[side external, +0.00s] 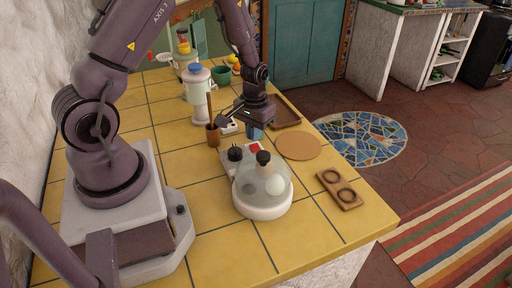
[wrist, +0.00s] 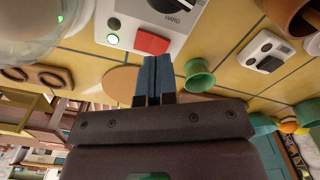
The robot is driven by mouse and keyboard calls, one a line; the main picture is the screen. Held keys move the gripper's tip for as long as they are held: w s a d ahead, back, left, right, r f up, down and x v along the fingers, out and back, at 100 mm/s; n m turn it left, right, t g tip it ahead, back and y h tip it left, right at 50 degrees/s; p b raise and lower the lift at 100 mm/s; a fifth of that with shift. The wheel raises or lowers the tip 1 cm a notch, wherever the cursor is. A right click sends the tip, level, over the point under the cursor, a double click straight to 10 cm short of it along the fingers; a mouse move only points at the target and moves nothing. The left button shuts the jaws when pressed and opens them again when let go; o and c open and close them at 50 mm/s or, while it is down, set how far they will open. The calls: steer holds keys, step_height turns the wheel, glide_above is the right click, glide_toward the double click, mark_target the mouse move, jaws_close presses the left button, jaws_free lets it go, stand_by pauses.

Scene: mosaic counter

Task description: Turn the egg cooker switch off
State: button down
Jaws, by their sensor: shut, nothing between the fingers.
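The egg cooker (side external: 262,207) stands on the yellow tiled counter, with a white round base, a clear dome with a dark knob, and a white egg inside. Its control panel has a black dial (side external: 235,153) and a red switch (side external: 254,148). In the wrist view the red switch (wrist: 152,42) sits beside a lit green lamp (wrist: 113,39). My gripper (wrist: 157,60) is shut and empty, its blue fingertips close to the switch's edge; I cannot tell whether they touch. In the side view my gripper (side external: 254,134) is just behind the panel.
A round cork mat (side external: 299,146) and a wooden holder with two rings (side external: 340,188) lie right of the cooker. A brown cup (side external: 213,138) stands left of my gripper. A green cup (wrist: 199,76) is beside my fingers in the wrist view. The front tiles are clear.

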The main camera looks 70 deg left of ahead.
mark_target(254, 145)
steer(key=shift+f, duration=1.25)
stand_by(0.9)
steer(key=shift+r, duration=3.5)
steer(key=shift+s+d+f+g, duration=0.1)
steer(key=shift+s+d+g, duration=0.1)
steer(key=shift+s, duration=0.25)
steer(key=shift+s+d+g, duration=0.2)
steer(key=shift+s, duration=0.2)
steer(key=s+d+r+m+t, duration=0.2)
steer(key=s+d+r, duration=0.1)
steer(key=r, duration=0.5)
steer(key=s+d+r+m+t, duration=0.2)
steer(key=s+d+r, duration=0.2)
steer(key=r, duration=0.4)
steer(key=s+d+r+m+t, duration=0.2)
steer(key=s+d+r, duration=0.2)
steer(key=d+r, duration=0.2)
step_height(254, 145, up, 3)
steer(key=shift+s+f, duration=0.2)
steer(key=shift+s, duration=0.05)
